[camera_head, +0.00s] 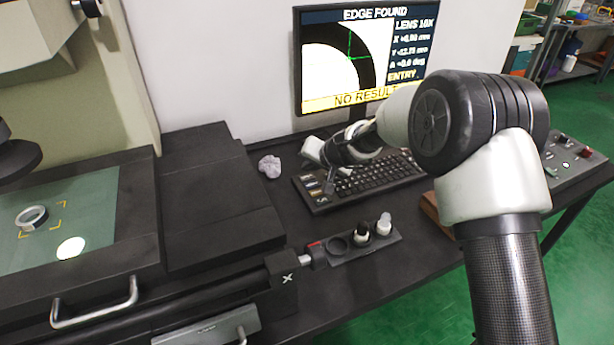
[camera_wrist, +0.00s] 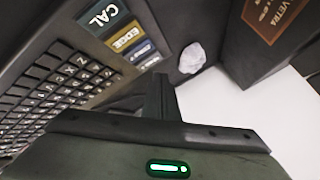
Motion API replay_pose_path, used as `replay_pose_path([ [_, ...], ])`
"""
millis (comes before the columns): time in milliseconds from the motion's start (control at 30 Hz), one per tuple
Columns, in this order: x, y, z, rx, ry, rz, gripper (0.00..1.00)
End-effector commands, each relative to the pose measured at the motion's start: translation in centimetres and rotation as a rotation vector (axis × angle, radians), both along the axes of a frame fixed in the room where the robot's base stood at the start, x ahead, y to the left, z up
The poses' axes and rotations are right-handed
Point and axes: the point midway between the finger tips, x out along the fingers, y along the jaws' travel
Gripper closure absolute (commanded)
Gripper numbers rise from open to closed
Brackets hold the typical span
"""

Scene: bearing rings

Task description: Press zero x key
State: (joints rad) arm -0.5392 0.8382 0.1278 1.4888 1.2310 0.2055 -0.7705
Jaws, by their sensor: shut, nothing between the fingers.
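The black keyboard (camera_head: 375,182) lies on the dark table below the monitor. A column of larger coloured keys runs down its left end. In the wrist view the CAL key (camera_wrist: 99,17) and the yellowish EDGE key (camera_wrist: 126,39) are legible. A blue key (camera_wrist: 141,50) and one more beyond it have labels too small to read, so I cannot tell which is zero x. My gripper (camera_head: 329,188) is shut and empty, with its tips over the left end of the keyboard. In the wrist view its fingers (camera_wrist: 160,88) point past the coloured keys. I cannot tell whether they touch a key.
The monitor (camera_head: 345,100) reads EDGE FOUND and NO RESULT. A crumpled pale cloth (camera_head: 269,166) lies left of the keyboard. In front is a holder (camera_head: 383,241) with small bottles. The measuring stage (camera_head: 100,215) with a ring (camera_head: 32,218) fills the left. A control box (camera_head: 575,160) stands at right.

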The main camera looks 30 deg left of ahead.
Motion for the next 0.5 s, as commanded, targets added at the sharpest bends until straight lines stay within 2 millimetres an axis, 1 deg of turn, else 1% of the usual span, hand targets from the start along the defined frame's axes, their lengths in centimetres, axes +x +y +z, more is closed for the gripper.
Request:
replay_pose_path([
  [33, 0.0, 0.0, 0.9, 0.000, -0.002, 0.001, 1.00],
  [300, 0.0, 0.0, 3.7, 0.001, -0.001, 0.000, 1.00],
  [400, 0.0, 0.0, 4.4, 0.000, -0.001, 0.000, 1.00],
  [500, 0.0, 0.0, 4.5, 0.000, 0.000, 0.000, 1.00],
])
